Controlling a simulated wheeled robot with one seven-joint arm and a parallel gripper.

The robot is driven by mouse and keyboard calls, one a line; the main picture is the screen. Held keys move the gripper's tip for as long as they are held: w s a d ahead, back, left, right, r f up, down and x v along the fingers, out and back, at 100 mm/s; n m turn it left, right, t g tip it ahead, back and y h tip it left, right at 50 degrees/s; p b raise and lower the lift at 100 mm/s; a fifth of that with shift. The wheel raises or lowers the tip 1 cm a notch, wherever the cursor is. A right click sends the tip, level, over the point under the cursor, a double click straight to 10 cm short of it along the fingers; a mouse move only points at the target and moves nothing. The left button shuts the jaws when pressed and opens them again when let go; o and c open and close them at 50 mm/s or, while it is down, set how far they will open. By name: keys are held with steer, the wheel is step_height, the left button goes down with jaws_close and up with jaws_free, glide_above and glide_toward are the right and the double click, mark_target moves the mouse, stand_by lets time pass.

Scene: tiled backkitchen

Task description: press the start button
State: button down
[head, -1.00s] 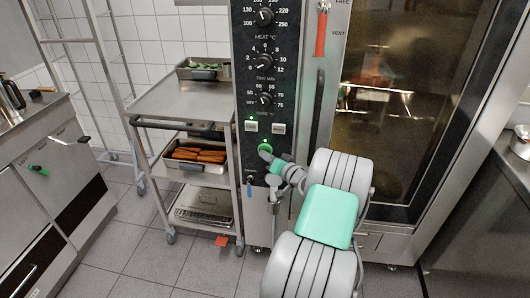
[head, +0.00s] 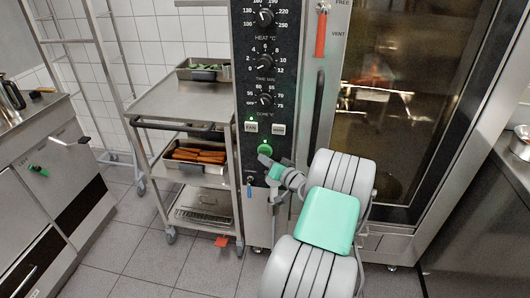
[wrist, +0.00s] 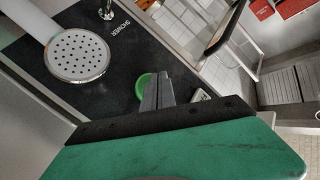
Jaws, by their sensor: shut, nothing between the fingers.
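The start button, a round green button (head: 265,148), sits low on the oven's black control panel (head: 262,108), under two small rectangular buttons. It also shows in the wrist view as a green disc (wrist: 145,86), partly hidden behind my fingers. My gripper (head: 264,158) is shut and empty, its tips just below and in front of the button in the head view. In the wrist view my closed fingers (wrist: 158,90) overlap the button's right side. I cannot tell whether they touch it.
A steel trolley (head: 180,103) with trays of food stands left of the panel. The oven's glass door (head: 400,110) is to the right. A round perforated metal disc (wrist: 76,56) shows beside the button in the wrist view. A blue-tagged switch (head: 249,187) is below.

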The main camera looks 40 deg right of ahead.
steer(key=s+a, duration=0.2)
steer(key=a, duration=0.1)
steer(key=shift+s+a, duration=0.3)
steer(key=shift+s, duration=0.1)
stand_by(0.5)
steer(key=w+a+r+n+g+y+p, duration=0.2)
steer(key=a+r+n+g+y, duration=0.1)
steer(key=a, duration=0.6)
steer(key=w+a+r+n+g+y+p, duration=0.2)
steer(key=w+a+n+p, duration=0.1)
steer(key=a, duration=0.7)
steer(key=s+a+r+n+g+p, duration=0.1)
steer(key=s+a+r+g, duration=0.15)
steer(key=a, duration=0.25)
steer(key=s+a+r+n+g+p, duration=0.2)
steer(key=s+a, duration=0.2)
steer(key=a, duration=0.2)
steer(key=s+a+r+g+h+p, duration=0.1)
steer(key=s+a+r, duration=0.1)
steer(key=s, duration=0.5)
steer(key=s+a+r+g+h+p, duration=0.1)
steer(key=s+a+r+g+h, duration=0.1)
steer(key=s, duration=0.5)
steer(key=shift+a+r, duration=0.4)
steer(key=shift+r, duration=0.25)
steer(key=shift+g, duration=0.25)
